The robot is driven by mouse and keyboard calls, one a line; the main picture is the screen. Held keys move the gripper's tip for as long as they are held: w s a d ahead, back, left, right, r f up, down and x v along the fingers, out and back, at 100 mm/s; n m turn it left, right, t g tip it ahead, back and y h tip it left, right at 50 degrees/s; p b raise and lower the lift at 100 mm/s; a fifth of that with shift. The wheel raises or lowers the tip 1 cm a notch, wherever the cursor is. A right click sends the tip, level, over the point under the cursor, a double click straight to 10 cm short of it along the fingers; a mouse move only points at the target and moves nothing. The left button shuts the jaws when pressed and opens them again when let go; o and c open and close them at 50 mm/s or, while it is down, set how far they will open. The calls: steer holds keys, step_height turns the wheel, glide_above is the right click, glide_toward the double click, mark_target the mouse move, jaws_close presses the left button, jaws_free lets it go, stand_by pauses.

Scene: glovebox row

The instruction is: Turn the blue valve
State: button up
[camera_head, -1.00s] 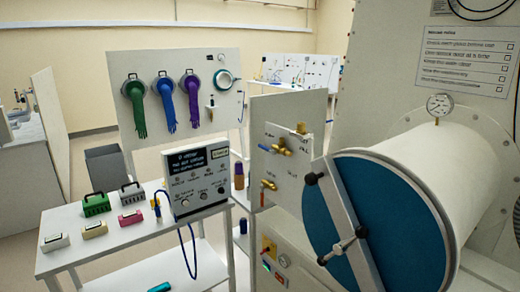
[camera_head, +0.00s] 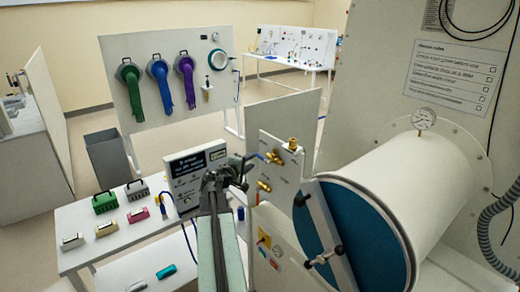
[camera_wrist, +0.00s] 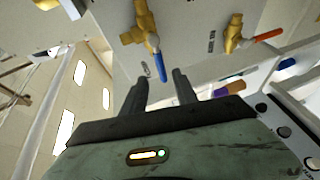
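The blue valve's lever handle (camera_head: 258,156) sits on the upper brass valve body (camera_head: 275,158) of a white panel. In the wrist view, the blue handle (camera_wrist: 156,62) hangs from its brass body (camera_wrist: 145,20) and its end reaches the gap between my fingertips. My gripper (camera_wrist: 158,78) is open, with a finger on either side of the handle's end and a visible gap to each. In the head view, my gripper (camera_head: 246,163) is at the panel's left side, its fingers small and partly merged with the handle.
A second brass valve (camera_head: 264,186) is below the blue one; its orange handle (camera_wrist: 268,35) shows in the wrist view. A control box (camera_head: 190,175) stands close left of my arm. A large cylinder with a blue door (camera_head: 350,240) is to the right.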

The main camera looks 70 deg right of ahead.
mark_target(258, 157)
steer(key=b+x, duration=0.1)
steer(key=x, duration=0.6)
steer(key=shift+d+f+b, duration=0.25)
steer(key=shift+d+b, duration=0.05)
steer(key=shift+d, duration=0.05)
jaws_close()
stand_by(1.0)
